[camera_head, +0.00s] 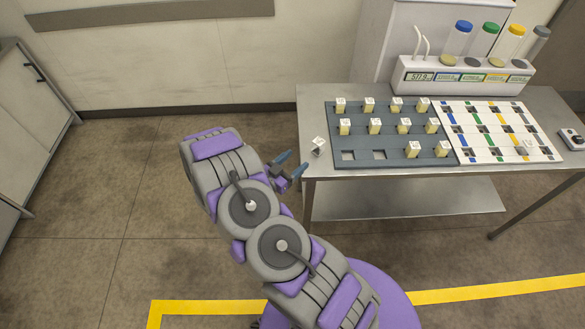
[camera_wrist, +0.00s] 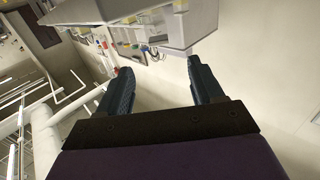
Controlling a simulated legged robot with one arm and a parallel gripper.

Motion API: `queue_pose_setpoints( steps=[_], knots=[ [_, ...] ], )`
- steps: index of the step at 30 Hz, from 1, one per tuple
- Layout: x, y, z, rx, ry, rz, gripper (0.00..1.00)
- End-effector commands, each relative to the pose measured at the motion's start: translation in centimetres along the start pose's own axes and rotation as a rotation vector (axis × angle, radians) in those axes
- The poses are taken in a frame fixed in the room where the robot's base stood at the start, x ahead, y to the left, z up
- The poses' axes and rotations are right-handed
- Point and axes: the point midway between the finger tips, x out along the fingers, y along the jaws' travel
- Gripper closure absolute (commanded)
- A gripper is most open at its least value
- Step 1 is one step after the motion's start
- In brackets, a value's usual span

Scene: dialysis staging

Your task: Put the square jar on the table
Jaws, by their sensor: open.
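A small jar with a white square top (camera_head: 318,147) is tilted at the left edge of the metal table (camera_head: 400,176). Whether it touches the table or is in the air, I cannot tell. My gripper (camera_head: 298,160) is open just left of the jar, off the table's left edge, with its fingertips toward it. No jar shows clearly held between the fingers. In the wrist view my gripper (camera_wrist: 159,64) has its fingers wide apart; a pale block (camera_wrist: 188,28) shows beyond them, and I cannot tell whether it is the jar.
A blue-grey rack (camera_head: 372,157) on the table holds several white-capped square jars (camera_head: 375,127) and has two empty slots at its front left. A white patterned board (camera_head: 500,130) lies right of it. Behind stands a dispenser (camera_head: 465,78) with coloured-cap tubes. Bare table is narrow at left.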

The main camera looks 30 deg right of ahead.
Motion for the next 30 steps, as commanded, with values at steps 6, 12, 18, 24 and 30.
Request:
queue_pose_setpoints(
  steps=[6,12,18,24,30],
  knots=[
    [-1.7,-4.0,0.6,0.081,-0.188,-0.074,0.33],
    [-6.2,-11.1,-0.2,0.179,-0.53,-0.263,0.33],
    [-12.7,-16.4,-4.0,0.204,-0.828,-0.5,0.33],
    [-19.8,-17.5,-9.6,0.131,-1.059,-0.753,0.33],
    [-26.0,-14.4,-15.3,-0.034,-1.214,-0.984,0.33]
  ],
)
